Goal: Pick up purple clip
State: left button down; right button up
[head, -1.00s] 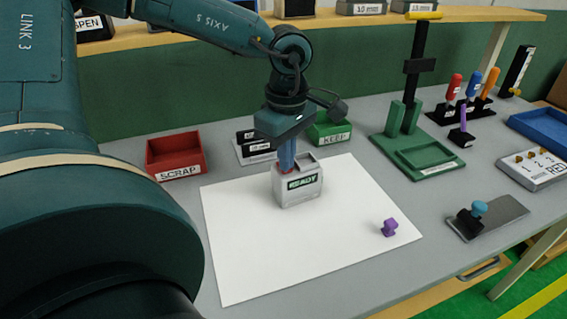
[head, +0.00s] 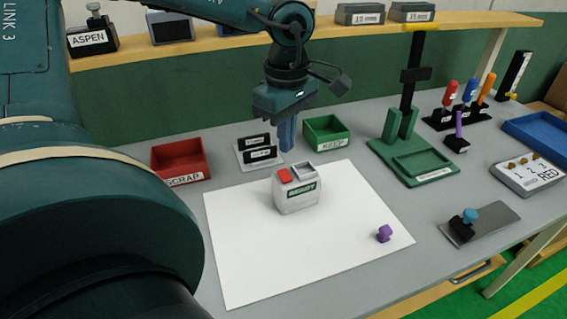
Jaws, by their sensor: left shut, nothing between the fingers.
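The purple clip (head: 384,233) lies on the white sheet (head: 245,262), near its right corner. It is small and nothing covers it. My left gripper (head: 287,147) points down with its blue fingers together and empty. It hangs above and behind the grey box labelled READY (head: 298,195), apart from it, and well to the left of and behind the clip. My right gripper is not in view.
The READY box has a red button on top. A red SCRAP bin (head: 180,160), a green KEEP bin (head: 327,132) and a green stand (head: 412,160) stand behind the sheet. A grey plate with a blue-knobbed piece (head: 480,222) lies right. The sheet around the clip is clear.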

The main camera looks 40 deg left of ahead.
aim_at(385, 232)
jog(key=k+l, duration=0.55)
jog(key=l, duration=0.15)
jog(key=k+l, duration=0.6)
jog(key=l, duration=0.15)
